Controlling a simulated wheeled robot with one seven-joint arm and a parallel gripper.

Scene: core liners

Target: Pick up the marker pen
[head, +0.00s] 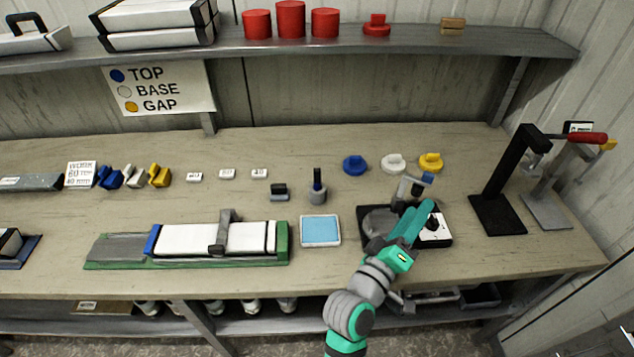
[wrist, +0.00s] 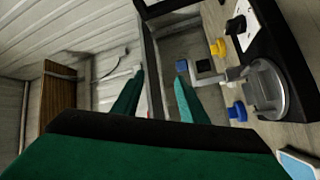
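A dark, pen-like stick (head: 317,178) stands upright in a small round grey holder (head: 318,196) near the middle of the bench in the head view. It looks like the marker pen, though it is small. I cannot make it out in the wrist view. My gripper (head: 419,221) is to the right of it, over the black device with a round grey plate. In the wrist view my gripper (wrist: 157,90) has its two teal fingers apart, with nothing between them.
The black device (head: 446,238) lies under my gripper. Blue (head: 355,165), white (head: 393,163) and yellow (head: 430,162) knobbed caps stand behind it. A blue-topped pad (head: 320,231) lies in front of the holder. A black stand press (head: 499,212) is at right. A shelf (head: 300,43) overhangs the back.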

